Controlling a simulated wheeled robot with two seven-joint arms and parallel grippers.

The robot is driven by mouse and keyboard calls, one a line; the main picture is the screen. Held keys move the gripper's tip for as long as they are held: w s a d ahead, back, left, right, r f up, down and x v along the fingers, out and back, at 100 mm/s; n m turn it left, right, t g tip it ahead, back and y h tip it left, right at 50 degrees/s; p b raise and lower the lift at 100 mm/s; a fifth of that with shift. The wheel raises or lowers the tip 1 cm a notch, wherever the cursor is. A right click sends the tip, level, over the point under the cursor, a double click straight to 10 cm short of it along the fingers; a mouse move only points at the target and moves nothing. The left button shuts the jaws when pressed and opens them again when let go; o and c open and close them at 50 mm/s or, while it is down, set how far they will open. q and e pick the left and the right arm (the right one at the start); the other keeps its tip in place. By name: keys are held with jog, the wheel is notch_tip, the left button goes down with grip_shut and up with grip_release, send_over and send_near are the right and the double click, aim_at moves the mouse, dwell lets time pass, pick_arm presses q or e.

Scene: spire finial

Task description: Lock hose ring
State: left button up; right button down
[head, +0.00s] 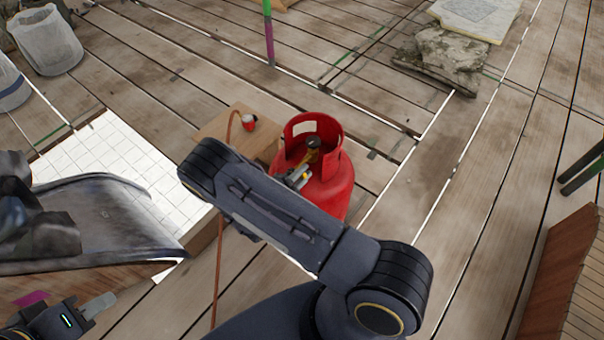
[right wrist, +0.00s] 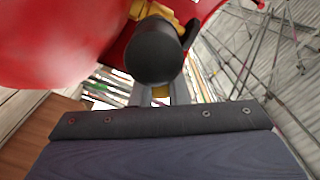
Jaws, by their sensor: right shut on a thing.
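A red gas cylinder (head: 330,190) stands upright on the plank floor, with a collar around its brass-coloured valve (head: 313,146). My right gripper (head: 298,178) reaches the valve from the left, inside the collar opening. In the right wrist view its two grey fingers (right wrist: 161,93) are shut at a dark round fitting (right wrist: 153,52), which appears to be the hose ring; it hides much of the grip. A yellow valve body (right wrist: 172,14) shows behind it. An orange-brown hose (head: 217,270) runs beside the low wooden block, partly behind my right arm. My left gripper (head: 92,308) is at the lower left, away from the cylinder.
A red cup (head: 249,122) stands on the wooden block (head: 222,128) left of the cylinder. A white tiled panel (head: 110,160) and a grey tray-like object (head: 100,215) lie at left. Stone slabs (head: 440,55) lie at the back right. Floor right of the cylinder is clear.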

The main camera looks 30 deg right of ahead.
jog(key=m, duration=0.1)
jog(key=f+m+b, duration=0.1)
jog(key=m, duration=0.1)
jog(key=shift+s+f+m+b, duration=0.25)
jog(key=shift+m+b, duration=0.05)
jog(key=shift+b, duration=0.05)
jog(key=m, duration=0.1)
jog(key=f+m+b, duration=0.1)
jog(key=m, duration=0.1)
jog(key=shift+d+f+m+b, duration=0.1)
jog(key=shift+f+m+b, duration=0.1)
jog(key=shift+m+b, duration=0.1)
jog(key=m+b, duration=0.1)
jog(key=m, duration=0.1)
jog(key=f+m, duration=0.1)
jog(key=m, duration=0.1)
jog(key=shift+w+f+b, duration=0.15)
jog(key=shift+f+b, duration=0.05)
jog(key=shift+b, duration=0.15)
jog(key=shift+w+f+m+b, duration=0.15)
jog(key=shift+m+b, duration=0.1)
jog(key=shift+m, duration=0.4)
jog(key=shift+w+f+m+b, duration=0.1)
jog(key=shift+f+m+b, duration=0.1)
jog(key=shift+m, duration=0.45)
jog(key=shift+r, duration=0.1)
jog(key=c, duration=1.4)
grip_release()
jog(key=shift+a, duration=0.2)
